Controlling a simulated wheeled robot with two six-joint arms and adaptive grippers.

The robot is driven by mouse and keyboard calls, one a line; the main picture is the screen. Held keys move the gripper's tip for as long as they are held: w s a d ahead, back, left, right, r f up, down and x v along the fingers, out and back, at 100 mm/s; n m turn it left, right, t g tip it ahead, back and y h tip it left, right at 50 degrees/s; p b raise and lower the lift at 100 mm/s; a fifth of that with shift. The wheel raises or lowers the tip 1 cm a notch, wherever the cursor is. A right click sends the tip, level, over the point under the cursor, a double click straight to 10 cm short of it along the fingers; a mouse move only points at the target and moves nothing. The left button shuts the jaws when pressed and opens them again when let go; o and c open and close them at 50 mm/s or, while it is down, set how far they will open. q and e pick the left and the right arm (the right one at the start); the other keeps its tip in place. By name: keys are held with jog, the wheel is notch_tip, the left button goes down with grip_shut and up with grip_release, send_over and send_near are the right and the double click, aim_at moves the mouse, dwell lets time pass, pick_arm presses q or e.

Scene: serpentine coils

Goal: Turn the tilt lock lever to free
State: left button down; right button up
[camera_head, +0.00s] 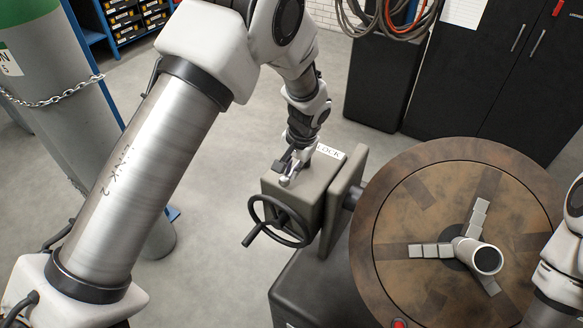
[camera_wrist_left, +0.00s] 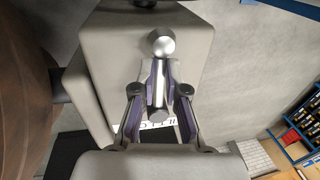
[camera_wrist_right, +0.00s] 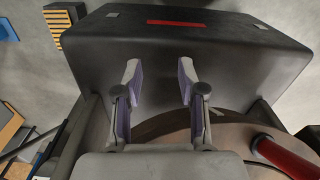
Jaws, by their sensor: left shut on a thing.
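The tilt lock lever (camera_wrist_left: 158,88) is a bright metal bar with a round knob, on top of a grey-beige housing (camera_head: 307,208). In the left wrist view, my left gripper (camera_wrist_left: 160,78) has its two purple-padded fingers shut on the bar, one on each side. In the head view the lever (camera_head: 287,179) shows just in front of my left gripper (camera_head: 292,164), which covers part of it. A white label (camera_head: 330,152) with the letters "LOCK" lies beside it, partly hidden. My right gripper (camera_wrist_right: 158,78) is open and empty, with its fingers apart.
A dark handwheel (camera_head: 281,221) sits on the housing's front side. To the right is a round brown table (camera_head: 385,215) with jaws and an upright pipe (camera_head: 480,257). In the right wrist view a dark box (camera_wrist_right: 180,48) lies beyond the fingers. A chained gas cylinder (camera_head: 75,130) stands at left.

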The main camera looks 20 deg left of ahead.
pick_arm(q)
jog(key=shift+s+f, duration=0.35)
jog(key=shift+f, duration=0.05)
jog(key=c, duration=1.2)
grip_release()
jog(key=shift+w, duration=0.25)
jog(key=r, duration=0.4)
jog(key=d+r, duration=0.1)
jog(key=r, duration=0.3)
jog(key=d+r, duration=0.1)
jog(key=r, duration=0.2)
jog(key=shift+d+r, duration=0.15)
jog(key=shift+r, duration=0.25)
